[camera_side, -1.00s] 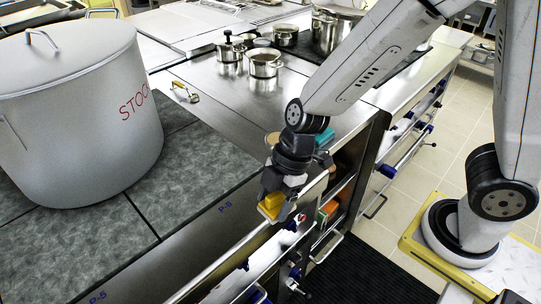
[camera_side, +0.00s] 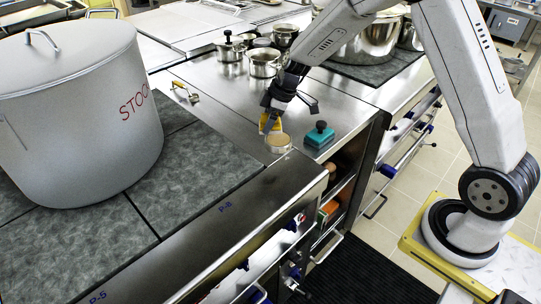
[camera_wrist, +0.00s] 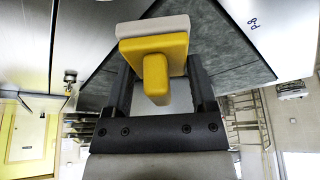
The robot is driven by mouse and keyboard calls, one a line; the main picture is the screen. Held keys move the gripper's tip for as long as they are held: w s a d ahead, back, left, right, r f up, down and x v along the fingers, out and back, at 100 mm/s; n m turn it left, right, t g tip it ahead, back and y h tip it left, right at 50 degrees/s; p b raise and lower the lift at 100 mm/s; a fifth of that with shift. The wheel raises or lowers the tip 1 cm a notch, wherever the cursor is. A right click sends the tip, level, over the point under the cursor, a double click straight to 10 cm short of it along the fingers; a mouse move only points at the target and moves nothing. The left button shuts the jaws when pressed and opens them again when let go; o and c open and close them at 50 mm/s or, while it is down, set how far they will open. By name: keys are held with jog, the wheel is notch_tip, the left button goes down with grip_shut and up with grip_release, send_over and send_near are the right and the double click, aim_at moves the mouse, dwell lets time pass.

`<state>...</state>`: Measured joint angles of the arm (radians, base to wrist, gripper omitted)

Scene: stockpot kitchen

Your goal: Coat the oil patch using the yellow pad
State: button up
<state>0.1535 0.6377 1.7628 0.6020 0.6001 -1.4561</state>
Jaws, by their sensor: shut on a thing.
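The yellow pad (camera_side: 269,123) is held by my gripper (camera_side: 270,108) low over the steel counter, just behind a small round dish with tan contents (camera_side: 278,142). In the wrist view the pad (camera_wrist: 182,46) has a yellow block and grip, with a pale layer (camera_wrist: 150,28) on its far side. The fingers of my gripper (camera_wrist: 158,88) are on both sides of the yellow grip. I cannot tell whether the pad touches the dish or the counter. I cannot make out the oil patch in either view.
A teal block with a black knob (camera_side: 319,136) stands right of the dish. A large stockpot (camera_side: 75,110) stands on the dark stone-like top (camera_side: 190,190) at left. Small pots (camera_side: 264,63) stand behind. The steel counter (camera_side: 215,100) left of my gripper is mostly clear.

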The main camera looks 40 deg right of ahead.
jog(key=m, duration=0.1)
send_over(272, 138)
jog(key=s, duration=0.1)
jog(key=shift+d+f+h, duration=0.3)
jog(key=shift+d+f, duration=0.1)
jog(key=shift+d, duration=0.05)
jog(key=shift+f, duration=0.1)
jog(key=shift+f, duration=2.9)
jog(key=shift+f, duration=0.5)
notch_tip(272, 138, up, 7)
dwell(1.0)
jog(key=shift+a, duration=0.1)
dwell(0.5)
